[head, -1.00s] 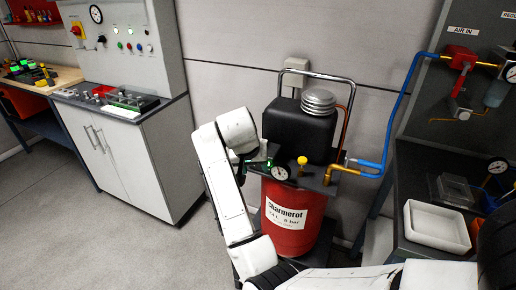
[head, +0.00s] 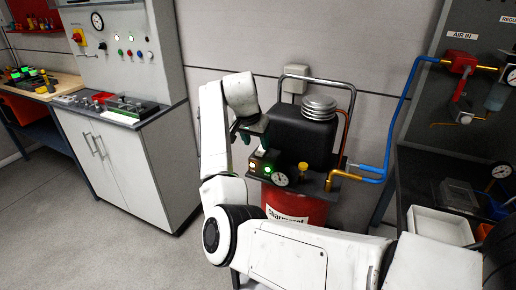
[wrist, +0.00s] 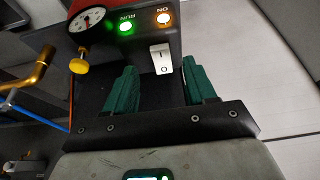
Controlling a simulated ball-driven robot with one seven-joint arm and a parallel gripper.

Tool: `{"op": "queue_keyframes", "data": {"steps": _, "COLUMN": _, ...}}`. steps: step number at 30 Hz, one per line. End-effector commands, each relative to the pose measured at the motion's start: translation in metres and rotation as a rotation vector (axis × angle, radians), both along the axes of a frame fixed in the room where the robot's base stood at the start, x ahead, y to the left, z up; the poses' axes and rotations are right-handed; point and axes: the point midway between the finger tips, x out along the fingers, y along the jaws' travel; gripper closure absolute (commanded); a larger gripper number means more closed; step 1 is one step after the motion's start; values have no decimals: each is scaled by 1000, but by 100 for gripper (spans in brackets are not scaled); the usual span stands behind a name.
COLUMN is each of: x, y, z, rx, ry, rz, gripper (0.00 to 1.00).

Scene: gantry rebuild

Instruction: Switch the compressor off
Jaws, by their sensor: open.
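The compressor has a red tank (head: 300,204) and a black upper body (head: 297,132). Its small control panel (wrist: 188,42) carries a white rocker switch (wrist: 160,58) marked I and O. The green RUN lamp (wrist: 125,27) and the amber ON lamp (wrist: 164,18) are lit. Which side of the rocker is pressed in, I cannot tell. My gripper (wrist: 161,84) is open and empty, with green fingers. In the wrist view the rocker shows just past the fingertips, between them sideways; contact is not visible. In the head view my gripper (head: 252,134) hangs above the panel, and the switch is hidden.
A pressure gauge (wrist: 88,20) and yellow knob (wrist: 79,65) sit beside the lamps. A brass fitting (head: 340,178) and blue hose (head: 388,140) run off to the right. A white tray (head: 440,226) stands on the right bench. A cabinet (head: 135,165) stands left, with open floor before it.

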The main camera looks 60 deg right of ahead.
Motion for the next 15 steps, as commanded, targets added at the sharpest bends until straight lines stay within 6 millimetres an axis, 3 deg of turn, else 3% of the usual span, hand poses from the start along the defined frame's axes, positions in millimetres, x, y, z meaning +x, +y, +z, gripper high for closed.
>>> {"op": "queue_keyframes", "data": {"steps": 6, "x": 1, "y": -13, "z": -30, "rx": 0, "ry": 1, "rz": 1, "gripper": 45}}
{"op": "queue_keyframes", "data": {"steps": 15, "x": 2, "y": -18, "z": -44, "rx": -1, "ry": -1, "rz": 0, "gripper": 45}}
